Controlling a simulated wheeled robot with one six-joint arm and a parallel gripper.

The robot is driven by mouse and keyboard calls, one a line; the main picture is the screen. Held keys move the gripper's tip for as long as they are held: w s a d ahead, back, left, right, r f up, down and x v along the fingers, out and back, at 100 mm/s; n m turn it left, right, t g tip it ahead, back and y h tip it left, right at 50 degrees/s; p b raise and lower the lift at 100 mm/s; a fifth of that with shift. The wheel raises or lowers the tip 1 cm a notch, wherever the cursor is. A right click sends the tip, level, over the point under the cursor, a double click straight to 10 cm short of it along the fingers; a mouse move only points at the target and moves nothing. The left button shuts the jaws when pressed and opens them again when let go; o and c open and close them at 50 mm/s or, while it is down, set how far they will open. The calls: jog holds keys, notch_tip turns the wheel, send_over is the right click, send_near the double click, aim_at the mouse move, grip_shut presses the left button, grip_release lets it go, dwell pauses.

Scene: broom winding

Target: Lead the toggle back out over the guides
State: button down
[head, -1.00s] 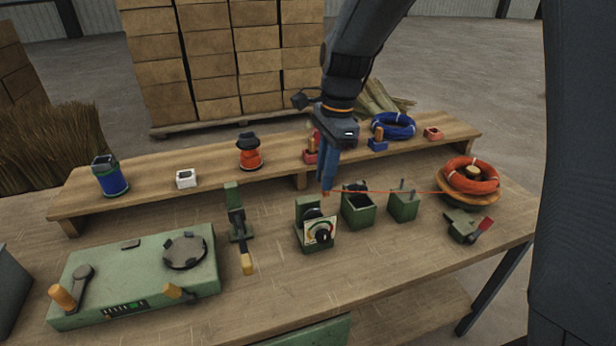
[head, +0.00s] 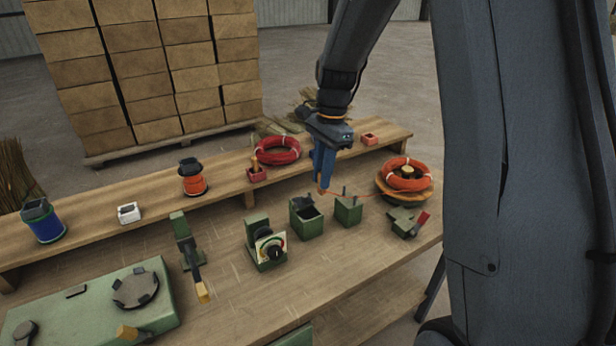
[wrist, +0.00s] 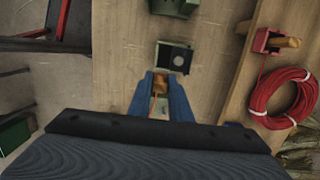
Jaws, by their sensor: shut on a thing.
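My gripper (head: 322,188) is shut on the small orange-brown toggle (wrist: 160,82), held between its blue fingertips in the wrist view. In the head view it hangs above the bench, over or just behind the gap between the open green box (head: 306,219) and the green block with upright pins (head: 348,211). An orange cord (head: 372,194) runs right from the toggle to the orange coil (head: 407,176) on a round wooden stand. The green dial unit (head: 266,246) stands left of the open box. Whether the cord touches the pins is unclear.
A raised shelf (head: 225,196) behind holds a red coil (head: 278,151), an orange-and-black spool (head: 193,178), a blue spool (head: 43,222) and small boxes. The bench front is largely clear.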

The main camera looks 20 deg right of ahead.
jog(key=w+d+p, duration=0.1)
jog(key=w+d, duration=0.3)
jog(key=d, duration=1.1)
jog(key=shift+w, duration=0.15)
